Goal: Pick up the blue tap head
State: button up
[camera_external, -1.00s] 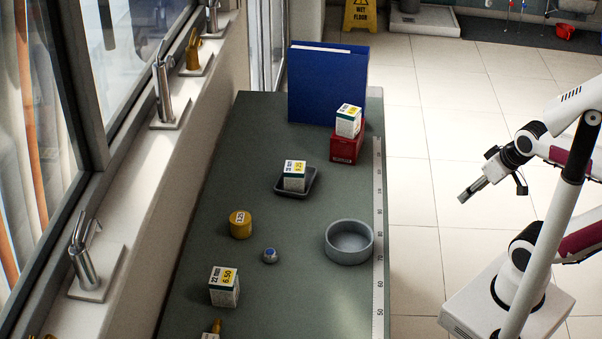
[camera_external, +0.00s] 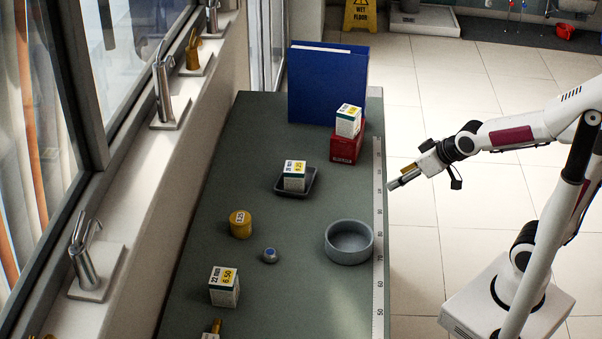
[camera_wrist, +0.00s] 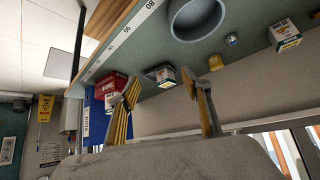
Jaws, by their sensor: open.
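The blue tap head (camera_external: 270,255) is a small silvery round piece with a blue top. It sits on the green counter (camera_external: 300,215) between a yellow cylinder and a grey round bowl. In the wrist view the tap head (camera_wrist: 231,39) is small, near the top right, beside the bowl. My gripper (camera_external: 391,186) is in the air at the right edge of the counter, well apart from the tap head. In the wrist view my gripper (camera_wrist: 160,85) has its two fingers spread with nothing between them.
The grey bowl (camera_external: 349,258) stands right of the tap head. The yellow cylinder (camera_external: 240,225) and a white box (camera_external: 224,294) are near it. A dark tray (camera_external: 309,185) holds a box. A red box (camera_external: 346,147) and blue binder (camera_external: 328,88) stand at the back.

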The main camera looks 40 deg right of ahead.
jog(key=w+a+f+n+y, duration=0.1)
jog(key=w+a+f, duration=0.2)
jog(key=w+a, duration=0.35)
jog(key=n+t+y, duration=0.3)
jog(key=y, duration=0.1)
send_near(272, 252)
jog(key=shift+w+a+f, duration=0.2)
jog(key=shift+w+f, duration=0.2)
jog(key=shift+w, duration=0.2)
jog(key=shift+w+a+f, duration=0.2)
jog(key=shift+w+f, duration=0.2)
jog(key=shift+w, duration=0.2)
jog(key=shift+w, duration=0.15)
jog(key=shift+x, duration=1.2)
jog(key=shift+a, duration=0.1)
jog(key=shift+a+x, duration=0.25)
jog(key=shift+x, duration=2.25)
jog(key=shift+c, duration=0.3)
jog(key=shift+r, duration=0.1)
jog(key=c, duration=1.1)
